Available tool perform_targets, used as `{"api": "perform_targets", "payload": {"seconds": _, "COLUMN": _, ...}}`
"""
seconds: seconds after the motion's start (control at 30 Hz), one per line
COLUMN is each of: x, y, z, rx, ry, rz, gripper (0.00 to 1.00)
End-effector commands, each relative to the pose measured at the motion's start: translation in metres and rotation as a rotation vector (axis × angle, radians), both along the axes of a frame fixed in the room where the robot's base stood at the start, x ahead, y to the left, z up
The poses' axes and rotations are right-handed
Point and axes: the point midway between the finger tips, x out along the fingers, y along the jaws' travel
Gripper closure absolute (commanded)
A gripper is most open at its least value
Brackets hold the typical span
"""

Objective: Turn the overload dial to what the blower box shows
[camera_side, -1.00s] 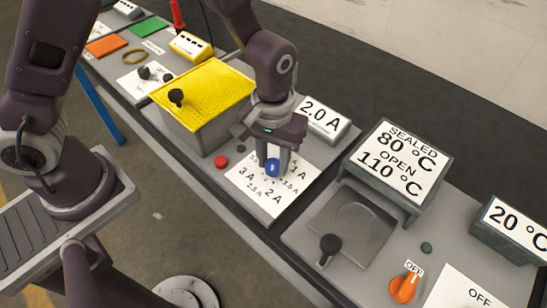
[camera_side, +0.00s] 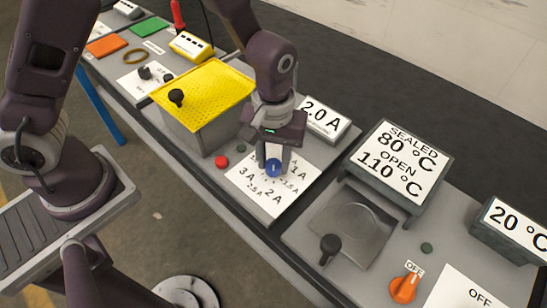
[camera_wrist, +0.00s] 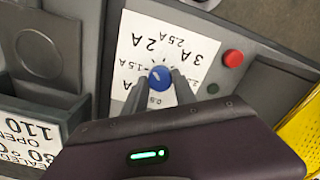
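The overload dial is a blue knob (camera_side: 273,169) on a white card (camera_side: 262,202) printed with current values, including 1 A, 2 A and 3 A. The dial also shows in the wrist view (camera_wrist: 160,77) with a pale mark on it; its exact setting is too small to read surely. My gripper (camera_side: 273,162) is above the card, its fingers on either side of the knob. In the wrist view the fingertips (camera_wrist: 163,78) flank the knob and look slightly apart from it. The blower box (camera_side: 325,119) behind the dial shows 2.0 A.
A red button (camera_side: 222,162) and a dark green button lie left of the card. A grey bin with a yellow perforated lid (camera_side: 205,92) stands further left. To the right are a temperature sign (camera_side: 396,160), a recessed plate with a black knob, and an orange knob (camera_side: 404,289).

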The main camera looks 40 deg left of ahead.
Motion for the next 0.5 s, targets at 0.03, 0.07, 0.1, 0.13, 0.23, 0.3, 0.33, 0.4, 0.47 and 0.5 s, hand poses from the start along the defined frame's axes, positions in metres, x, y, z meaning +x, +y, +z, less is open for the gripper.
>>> {"api": "perform_targets", "payload": {"seconds": 0.03, "x": 0.0, "y": 0.0, "z": 0.0, "rx": 0.0, "ry": -0.001, "rz": 0.0, "gripper": 0.57}}
{"api": "perform_targets", "payload": {"seconds": 0.07, "x": 0.0, "y": 0.0, "z": 0.0, "rx": 0.0, "ry": -0.001, "rz": 0.0, "gripper": 0.51}}
{"api": "perform_targets", "payload": {"seconds": 0.1, "x": 0.0, "y": 0.0, "z": 0.0, "rx": 0.0, "ry": -0.001, "rz": 0.0, "gripper": 0.47}}
{"api": "perform_targets", "payload": {"seconds": 0.13, "x": 0.0, "y": 0.0, "z": 0.0, "rx": 0.0, "ry": -0.001, "rz": 0.0, "gripper": 0.47}}
{"api": "perform_targets", "payload": {"seconds": 0.23, "x": 0.0, "y": 0.0, "z": 0.0, "rx": 0.0, "ry": 0.0, "rz": -0.001, "gripper": 0.47}}
{"api": "perform_targets", "payload": {"seconds": 0.3, "x": 0.0, "y": 0.0, "z": 0.0, "rx": 0.0, "ry": 0.0, "rz": -0.001, "gripper": 0.47}}
{"api": "perform_targets", "payload": {"seconds": 0.33, "x": 0.0, "y": 0.0, "z": 0.0, "rx": 0.0, "ry": 0.0, "rz": -0.001, "gripper": 0.47}}
{"api": "perform_targets", "payload": {"seconds": 0.4, "x": 0.0, "y": 0.0, "z": 0.002, "rx": 0.0, "ry": 0.0, "rz": -0.001, "gripper": 0.47}}
{"api": "perform_targets", "payload": {"seconds": 0.47, "x": 0.001, "y": -0.001, "z": 0.01, "rx": -0.002, "ry": -0.005, "rz": -0.003, "gripper": 0.47}}
{"api": "perform_targets", "payload": {"seconds": 0.5, "x": 0.001, "y": -0.001, "z": 0.018, "rx": -0.002, "ry": -0.005, "rz": -0.005, "gripper": 0.47}}
